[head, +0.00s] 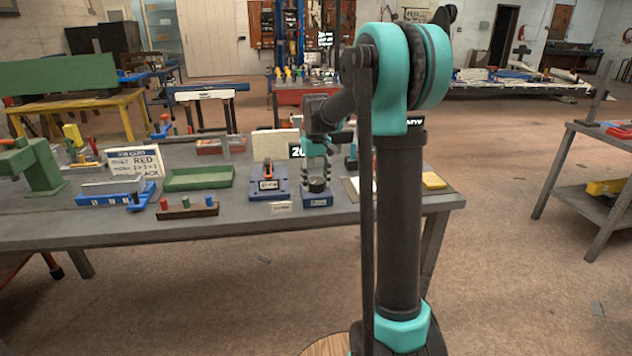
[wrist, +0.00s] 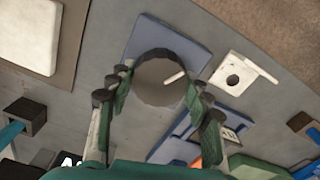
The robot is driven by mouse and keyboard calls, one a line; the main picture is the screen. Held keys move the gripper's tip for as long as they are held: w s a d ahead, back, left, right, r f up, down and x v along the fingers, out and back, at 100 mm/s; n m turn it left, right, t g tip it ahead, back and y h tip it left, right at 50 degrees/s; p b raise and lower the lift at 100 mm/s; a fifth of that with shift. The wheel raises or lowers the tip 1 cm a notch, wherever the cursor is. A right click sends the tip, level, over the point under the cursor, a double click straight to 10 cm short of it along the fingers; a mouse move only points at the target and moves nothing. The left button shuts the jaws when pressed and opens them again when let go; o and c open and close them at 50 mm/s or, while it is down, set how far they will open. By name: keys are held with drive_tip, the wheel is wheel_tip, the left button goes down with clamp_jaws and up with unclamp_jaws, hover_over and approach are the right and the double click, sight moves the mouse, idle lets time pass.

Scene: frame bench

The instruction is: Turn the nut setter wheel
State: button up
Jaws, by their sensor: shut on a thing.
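The nut setter wheel (head: 317,185) is a dark round disc on a blue base (head: 316,200) near the bench's front edge. In the wrist view the wheel (wrist: 160,92) shows a grey face with a pale bar at its right edge, and the blue base (wrist: 150,35) lies behind it. My gripper (head: 317,168) reaches down over the wheel from above. In the wrist view its green-padded fingers (wrist: 158,80) stand on either side of the wheel and are shut on its rim. The fingers hide parts of the rim.
A blue fixture with an orange-and-dark part (head: 268,188) stands just left of the wheel. Further left are a green tray (head: 198,178) and a peg block (head: 187,211). A yellow block (head: 433,181) lies at the bench's right end. A small pale card (head: 280,206) lies in front.

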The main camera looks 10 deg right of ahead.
sight(316, 180)
drive_tip(key=shift+m, duration=2.2)
drive_tip(key=o, duration=1.2)
drive_tip(key=shift+c, duration=0.2)
wheel_tip(316, 180, up, 12)
drive_tip(key=s+d+f+t, duration=0.2)
drive_tip(key=s+f, duration=1)
drive_tip(key=s, duration=0.3)
drive_tip(key=s+d+f+n+t, duration=0.1)
drive_tip(key=s+d+f+t, duration=0.1)
drive_tip(key=s+f, duration=1)
drive_tip(key=s, duration=0.3)
drive_tip(key=shift+s+f, duration=0.15)
drive_tip(key=shift+f, duration=0.15)
